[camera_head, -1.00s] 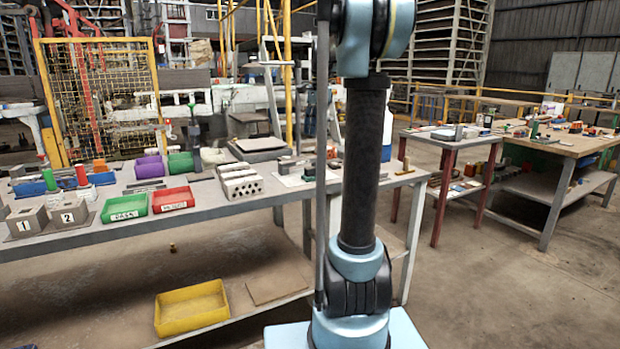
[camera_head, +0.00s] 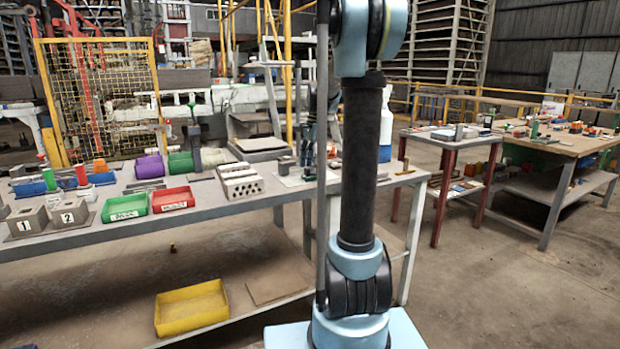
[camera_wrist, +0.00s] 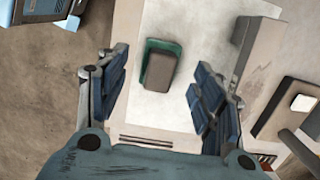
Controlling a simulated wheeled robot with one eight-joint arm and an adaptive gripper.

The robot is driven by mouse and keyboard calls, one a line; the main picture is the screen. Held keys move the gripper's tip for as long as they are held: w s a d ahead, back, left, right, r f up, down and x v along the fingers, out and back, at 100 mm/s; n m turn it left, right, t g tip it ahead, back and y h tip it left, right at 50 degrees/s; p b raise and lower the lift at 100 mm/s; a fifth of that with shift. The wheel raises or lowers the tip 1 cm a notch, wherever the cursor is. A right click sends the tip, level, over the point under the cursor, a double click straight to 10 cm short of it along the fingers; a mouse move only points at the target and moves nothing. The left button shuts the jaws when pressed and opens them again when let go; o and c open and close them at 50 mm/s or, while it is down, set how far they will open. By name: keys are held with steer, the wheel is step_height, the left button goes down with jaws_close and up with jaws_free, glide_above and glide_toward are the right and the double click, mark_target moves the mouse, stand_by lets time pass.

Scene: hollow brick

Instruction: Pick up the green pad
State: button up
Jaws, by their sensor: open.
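The green pad (camera_wrist: 166,45) lies on a white sheet in the wrist view. A grey-brown block (camera_wrist: 160,71) covers most of it, or is its upper part; I cannot tell which. Green shows along its top and left edges. My gripper (camera_wrist: 160,78) is open, with one finger on each side of the pad and clear gaps between. I cannot tell its height above the sheet. In the head view my arm hides part of this bench area, and I cannot make out the pad there.
The white sheet (camera_wrist: 195,30) lies on the bench. A grey metal bar (camera_wrist: 262,50) lies close to the right finger, with a block (camera_wrist: 285,108) beyond it. In the head view, a hollow brick (camera_head: 240,184) and red (camera_head: 172,199) and green (camera_head: 124,208) trays stand left.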

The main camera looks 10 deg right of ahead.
steer(key=shift+a+f, duration=0.15)
steer(key=shift+f, duration=1.35)
steer(key=c, duration=1.1)
steer(key=shift+r, duration=0.1)
steer(key=shift+c, duration=0.2)
step_height(320, 180, up, 10)
steer(key=shift+f, duration=0.1)
steer(key=shift+o, duration=0.6)
